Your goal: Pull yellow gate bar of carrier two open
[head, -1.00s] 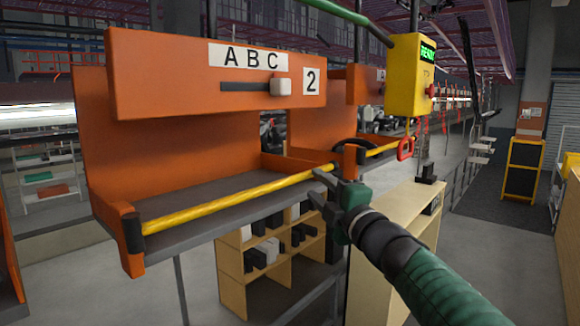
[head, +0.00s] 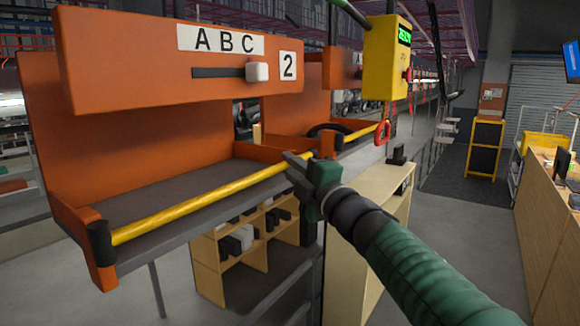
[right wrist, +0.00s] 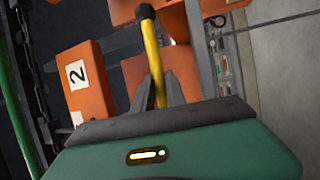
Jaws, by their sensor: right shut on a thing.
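Carrier two (head: 110,130) is an orange tray unit with a front panel marked "ABC" and a "2" label (head: 288,66). Its yellow gate bar (head: 190,205) runs across the open front, from a black-sleeved left end (head: 101,243) to my right gripper. My right gripper (head: 298,163) is shut on the bar near its right end. In the right wrist view the bar (right wrist: 153,60) runs between the two fingers (right wrist: 158,92), with its black end (right wrist: 147,11) far off. The bar's right tip is hidden by the gripper. My left gripper is not in view.
A yellow control box (head: 387,60) with a green display hangs right of the carrier, a red hook (head: 382,132) below it. Another orange carrier (head: 340,75) stands behind. A wooden shelf (head: 205,265) stands below. The floor at right is open up to a wooden counter (head: 545,220).

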